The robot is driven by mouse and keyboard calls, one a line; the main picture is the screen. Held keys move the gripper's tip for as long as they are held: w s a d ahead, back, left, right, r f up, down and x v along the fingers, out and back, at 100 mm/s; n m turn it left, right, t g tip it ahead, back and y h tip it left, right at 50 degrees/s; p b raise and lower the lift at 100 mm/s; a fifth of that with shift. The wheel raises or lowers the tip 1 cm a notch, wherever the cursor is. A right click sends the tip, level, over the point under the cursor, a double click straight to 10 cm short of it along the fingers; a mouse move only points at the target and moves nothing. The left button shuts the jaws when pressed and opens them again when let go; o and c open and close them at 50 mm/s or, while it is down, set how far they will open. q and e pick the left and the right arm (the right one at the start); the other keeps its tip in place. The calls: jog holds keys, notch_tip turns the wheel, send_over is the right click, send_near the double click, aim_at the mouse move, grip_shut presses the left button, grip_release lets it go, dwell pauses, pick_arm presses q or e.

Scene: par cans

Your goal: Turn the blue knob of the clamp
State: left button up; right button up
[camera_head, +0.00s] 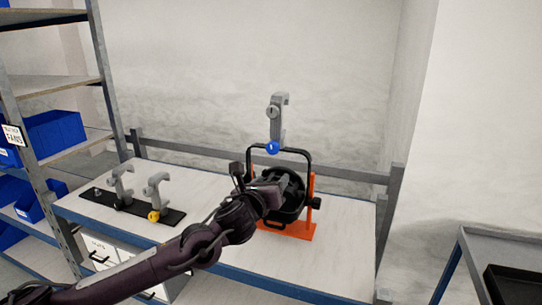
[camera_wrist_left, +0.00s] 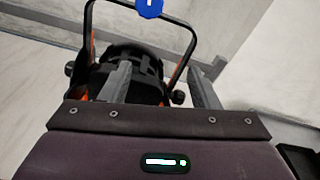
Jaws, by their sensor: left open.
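The blue knob (camera_head: 272,148) is at the lower end of a grey hook clamp (camera_head: 279,115), at the top of the black yoke (camera_head: 306,158) of a par can (camera_head: 290,200). The knob also shows at the top edge of the left wrist view (camera_wrist_left: 149,7). My left gripper (camera_head: 266,180) is in front of the can, below the knob and apart from it. In the left wrist view its two fingers (camera_wrist_left: 160,85) are spread with nothing between them. The can's body is partly hidden behind my left gripper. My right gripper is not in view.
The can stands on an orange stand (camera_head: 300,232) on the white workbench (camera_head: 330,262). Two more clamps (camera_head: 122,185), one with a yellow knob (camera_head: 154,216), stand on a black strip at the left. A shelf rack (camera_head: 90,60) with blue bins is at the far left; a grey cart (camera_head: 500,250) is at the right.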

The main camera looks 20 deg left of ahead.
aim_at(271, 150)
pick_arm(q)
jog(key=w+a+r+m+p, duration=0.1)
jog(key=w, duration=0.1)
jog(key=w+a+r, duration=0.1)
jog(key=w, duration=0.2)
jog(key=w+r+m+t+p, duration=0.1)
jog(key=w+r, duration=0.1)
jog(key=w, duration=0.1)
jog(key=shift+w+a+r+m+p, duration=0.1)
jog(key=shift+w+a+m+p, duration=0.2)
jog(key=shift+a, duration=0.1)
jog(key=shift+w, duration=0.45)
jog(key=shift+c, duration=0.5)
jog(key=c, duration=0.9)
